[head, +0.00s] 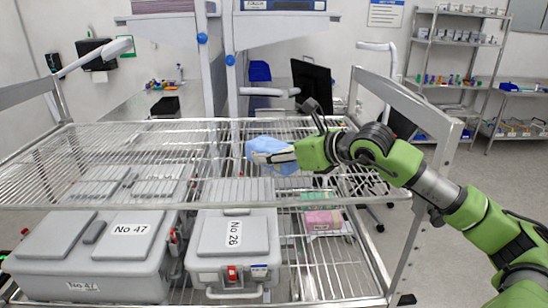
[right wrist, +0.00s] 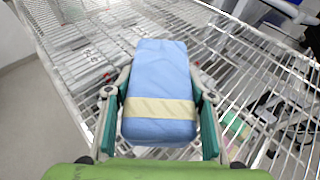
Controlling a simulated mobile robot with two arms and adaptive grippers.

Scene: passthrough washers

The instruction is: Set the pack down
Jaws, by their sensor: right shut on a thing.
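The pack is a light blue wrapped block with a pale yellow tape band. My right gripper (head: 283,157) is shut on the pack (head: 262,150) at the top wire shelf of the cart, right of its middle. In the right wrist view the pack (right wrist: 160,75) lies lengthwise between the two fingers of the gripper (right wrist: 160,115), with the wire shelf beneath it. I cannot tell whether the pack touches the wires. My left gripper is not in view.
The top wire shelf (head: 100,160) is bare around the pack. Below it stand grey cases marked No 47 (head: 95,250) and No 26 (head: 235,262), and a pink pack (head: 323,220). A raised grey end frame (head: 415,105) borders the cart at right.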

